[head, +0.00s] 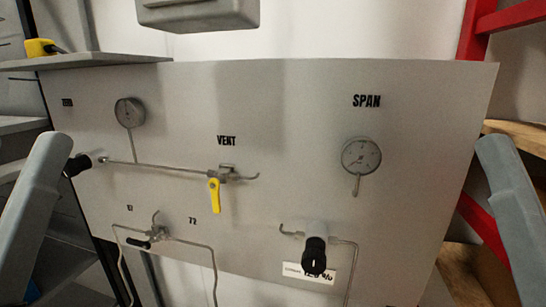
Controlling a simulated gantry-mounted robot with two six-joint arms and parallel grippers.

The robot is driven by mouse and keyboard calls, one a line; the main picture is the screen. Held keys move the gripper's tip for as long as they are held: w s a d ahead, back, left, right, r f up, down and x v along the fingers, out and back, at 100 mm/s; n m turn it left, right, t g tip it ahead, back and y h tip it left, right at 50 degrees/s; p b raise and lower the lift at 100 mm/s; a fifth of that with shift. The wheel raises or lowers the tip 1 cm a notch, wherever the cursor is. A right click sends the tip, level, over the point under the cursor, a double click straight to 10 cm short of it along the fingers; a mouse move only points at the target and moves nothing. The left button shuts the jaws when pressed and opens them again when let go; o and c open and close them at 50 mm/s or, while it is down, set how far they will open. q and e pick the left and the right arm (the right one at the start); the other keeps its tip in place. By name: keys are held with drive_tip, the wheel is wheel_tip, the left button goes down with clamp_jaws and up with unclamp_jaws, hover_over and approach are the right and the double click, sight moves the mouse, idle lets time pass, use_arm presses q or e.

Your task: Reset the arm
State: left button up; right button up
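My two grey arm links show at the left and right edges of the head view, both raised in front of the panel's sides. Neither gripper can be seen. The light grey analyser panel (290,130) stands upright ahead. Its VENT valve has a yellow lever (214,196) hanging down. A black knob (77,165) sits at the left end of the VENT pipe, close beside my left arm link in the picture. A black knob (314,256) sits on the valve at the lower right, over part of a white label.
A round gauge (130,112) is at upper left and the SPAN gauge (361,156) at right. A small valve with a black handle (138,243) is at lower left. A red frame (507,18) and wooden shelves stand at right. A grey box hangs above the panel.

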use_arm(q)
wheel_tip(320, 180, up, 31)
drive_tip(key=p, duration=2.8)
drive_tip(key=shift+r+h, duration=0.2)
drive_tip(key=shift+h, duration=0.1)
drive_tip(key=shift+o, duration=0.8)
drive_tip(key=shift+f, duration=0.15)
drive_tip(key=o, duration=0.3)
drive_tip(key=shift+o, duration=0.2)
